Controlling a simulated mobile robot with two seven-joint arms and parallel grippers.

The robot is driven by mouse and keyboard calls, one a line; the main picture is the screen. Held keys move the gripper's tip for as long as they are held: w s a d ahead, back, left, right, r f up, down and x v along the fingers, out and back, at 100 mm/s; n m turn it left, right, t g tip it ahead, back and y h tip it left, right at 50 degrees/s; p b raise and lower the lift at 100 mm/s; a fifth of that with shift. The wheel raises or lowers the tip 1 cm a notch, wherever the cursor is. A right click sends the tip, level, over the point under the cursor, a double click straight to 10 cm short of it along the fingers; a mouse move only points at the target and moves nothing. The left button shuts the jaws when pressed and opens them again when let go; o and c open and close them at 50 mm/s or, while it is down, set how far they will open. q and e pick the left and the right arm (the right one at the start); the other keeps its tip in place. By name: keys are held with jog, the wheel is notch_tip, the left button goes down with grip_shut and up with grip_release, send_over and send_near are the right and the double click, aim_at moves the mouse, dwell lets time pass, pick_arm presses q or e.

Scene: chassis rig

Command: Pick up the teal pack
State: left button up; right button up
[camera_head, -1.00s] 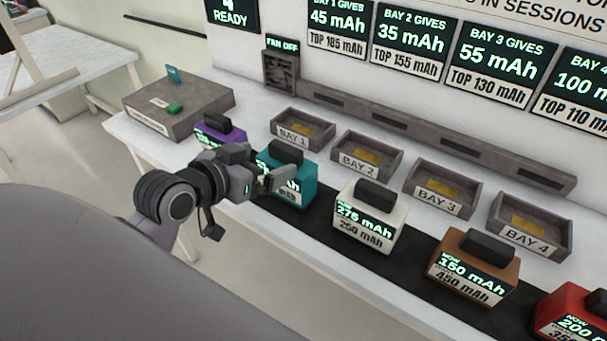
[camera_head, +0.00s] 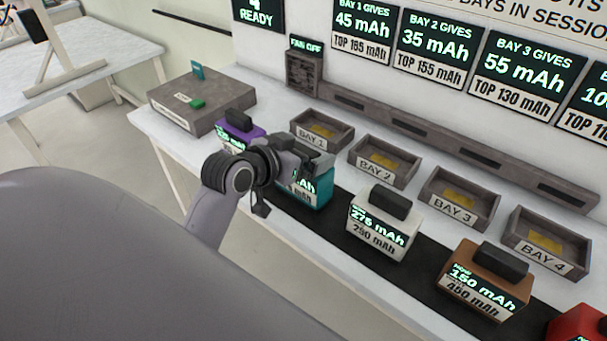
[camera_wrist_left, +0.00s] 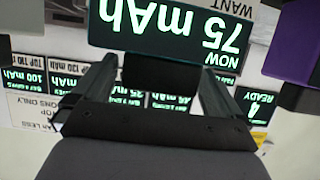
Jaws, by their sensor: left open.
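The teal pack (camera_head: 323,190) stands on the black strip along the bench, partly hidden behind my left gripper (camera_head: 310,158). In the left wrist view, its display (camera_wrist_left: 170,28) is upside down and reads 75 mAh. My left gripper is open at the pack's top. In the wrist view, the pack's dark handle (camera_wrist_left: 158,73) shows between the two fingers of the left gripper (camera_wrist_left: 155,75). I cannot tell whether the fingers touch it. My right gripper is not in view.
A purple pack (camera_head: 240,127) stands close on the left and a white pack (camera_head: 377,225) on the right. Further right are a brown pack (camera_head: 486,282) and a red pack (camera_head: 580,325). Several bay trays stand behind, including Bay 1 (camera_head: 310,140). A grey box (camera_head: 190,105) sits at the far left.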

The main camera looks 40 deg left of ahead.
pick_arm(q)
jog(key=shift+r, duration=0.1)
jog(key=c, duration=1.8)
jog(key=shift+c, duration=0.2)
